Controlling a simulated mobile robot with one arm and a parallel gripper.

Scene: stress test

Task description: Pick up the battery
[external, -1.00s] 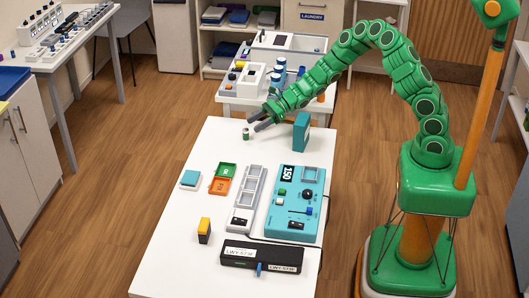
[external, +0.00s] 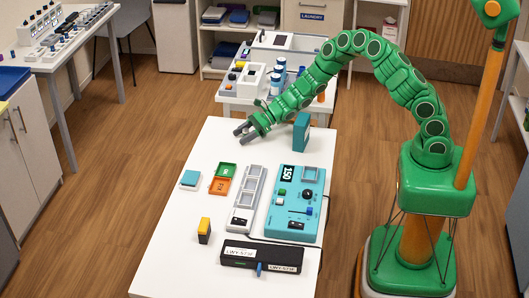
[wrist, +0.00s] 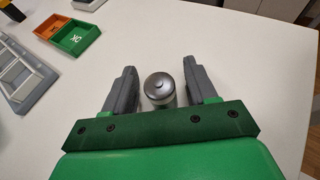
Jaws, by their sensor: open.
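The battery (wrist: 159,86) is a small upright cylinder with a round silver top, standing on the white table (external: 220,140). In the wrist view it lies between the two dark grey fingers of my gripper (wrist: 160,72), with a visible gap on each side. The fingers are open and apart from it. In the external view my gripper (external: 241,135) is low over the far part of the table, and the battery is hidden behind it.
A teal box (external: 301,132) stands just right of my gripper. Nearer are a green tray (external: 226,170), an orange tray (external: 220,186), a grey slotted rack (external: 247,198), a teal device (external: 297,200), a yellow-and-black block (external: 204,230) and a black case (external: 262,256).

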